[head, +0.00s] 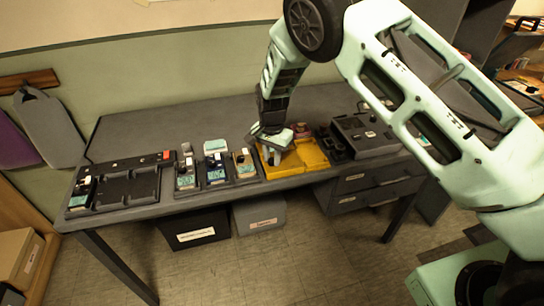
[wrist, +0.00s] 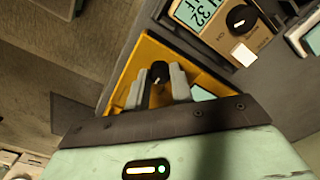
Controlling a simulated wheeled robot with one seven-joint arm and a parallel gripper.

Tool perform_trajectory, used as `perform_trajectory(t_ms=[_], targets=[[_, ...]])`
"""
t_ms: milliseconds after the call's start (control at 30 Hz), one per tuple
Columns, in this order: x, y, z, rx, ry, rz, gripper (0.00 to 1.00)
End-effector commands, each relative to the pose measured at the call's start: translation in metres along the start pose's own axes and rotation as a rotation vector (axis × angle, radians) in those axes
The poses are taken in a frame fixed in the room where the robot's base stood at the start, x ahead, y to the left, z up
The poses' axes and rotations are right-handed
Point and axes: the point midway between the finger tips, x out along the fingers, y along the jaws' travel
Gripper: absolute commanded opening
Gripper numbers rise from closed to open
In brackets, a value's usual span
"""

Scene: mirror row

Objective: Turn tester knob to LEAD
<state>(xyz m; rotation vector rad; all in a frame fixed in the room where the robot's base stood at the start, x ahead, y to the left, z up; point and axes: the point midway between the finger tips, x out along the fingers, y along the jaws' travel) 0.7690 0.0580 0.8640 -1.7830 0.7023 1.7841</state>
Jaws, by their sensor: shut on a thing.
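In the wrist view, my gripper (wrist: 160,88) has its two grey fingers on either side of a black knob (wrist: 160,72) and is shut on it. The knob stands on a yellow-cased tester (wrist: 124,76), whose face is mostly hidden by the fingers and my wrist. A small part of a pale screen shows right of the fingers. In the head view, my gripper (head: 273,152) is down at the yellow area (head: 310,152) right of the meters; the knob is hidden there. The knob's markings, including LEAD, cannot be read.
In the head view, several meters with dark knobs stand left of my gripper, including a blue-framed one (head: 216,170). A black tray (head: 118,187) lies at the table's left end. A dark box (head: 362,134) stands right of the yellow area.

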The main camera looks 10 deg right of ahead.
Motion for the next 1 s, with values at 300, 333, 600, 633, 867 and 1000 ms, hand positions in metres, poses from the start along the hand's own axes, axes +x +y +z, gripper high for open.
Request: perform_trajectory(t_ms=[300, 333, 600, 633, 867, 1000], targets=[[-0.001, -0.001, -0.001, 0.013, 0.001, -0.002, 0.0], [-0.001, -0.001, -0.001, 0.013, 0.001, -0.002, 0.0], [-0.001, -0.001, 0.0, 0.012, 0.001, -0.002, 0.45], [-0.001, 0.0, 0.0, 0.012, 0.001, -0.002, 0.45], [-0.002, 0.0, 0.0, 0.011, 0.0, -0.001, 0.45], [-0.015, -0.001, -0.001, 0.011, 0.002, -0.004, 0.45]])
